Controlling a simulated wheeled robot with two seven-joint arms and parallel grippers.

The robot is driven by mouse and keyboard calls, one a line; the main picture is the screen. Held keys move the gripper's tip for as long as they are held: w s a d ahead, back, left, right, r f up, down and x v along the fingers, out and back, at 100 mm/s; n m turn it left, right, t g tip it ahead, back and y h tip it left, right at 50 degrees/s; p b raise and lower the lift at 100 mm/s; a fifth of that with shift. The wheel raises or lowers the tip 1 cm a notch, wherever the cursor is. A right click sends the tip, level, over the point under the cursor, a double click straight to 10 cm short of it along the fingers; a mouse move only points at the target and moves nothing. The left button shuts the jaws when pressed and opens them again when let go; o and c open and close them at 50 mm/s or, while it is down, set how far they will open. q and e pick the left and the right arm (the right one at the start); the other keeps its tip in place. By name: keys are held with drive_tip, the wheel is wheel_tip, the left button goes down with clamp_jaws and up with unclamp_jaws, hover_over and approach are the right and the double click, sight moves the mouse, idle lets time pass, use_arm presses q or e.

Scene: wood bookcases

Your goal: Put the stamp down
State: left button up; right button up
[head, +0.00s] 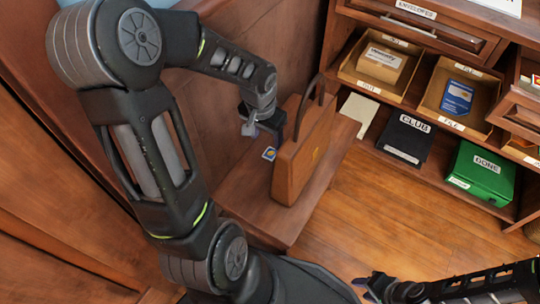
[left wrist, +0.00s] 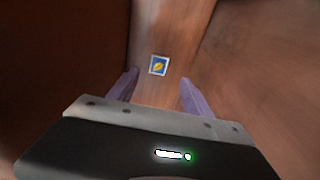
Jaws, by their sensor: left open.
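The stamp is a small square with a white edge, a blue ground and a yellow figure. In the head view the stamp (head: 269,153) lies on the wooden bench (head: 252,205), just left of the brown briefcase (head: 305,152). In the left wrist view the stamp (left wrist: 158,66) lies flat beyond the fingertips, apart from both. My left gripper (head: 256,128) is open and empty above the bench; its two purple fingers show in the left wrist view (left wrist: 160,82). My right gripper (head: 370,286) is low at the bottom of the head view, far from the stamp; its jaws are unclear.
The upright briefcase stands close to the right of my left gripper, and a wood panel is behind it. Bookcase shelves at right hold labelled trays (head: 458,98), a black CLUB box (head: 405,140) and a green DONE box (head: 480,172). The floor (head: 385,215) between is clear.

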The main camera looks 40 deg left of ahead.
sight(270, 153)
use_arm(q)
drive_tip(key=shift+w+f+b, duration=0.25)
drive_tip(key=shift+f+b, duration=0.25)
drive_tip(key=shift+f, duration=0.8)
drive_tip(key=f+b, duration=0.1)
drive_tip(key=f, duration=0.1)
drive_tip(key=w+f+b, duration=0.1)
drive_tip(key=f, duration=0.2)
drive_tip(key=shift+f, duration=0.1)
drive_tip(key=shift+c, duration=0.2)
clamp_jaws()
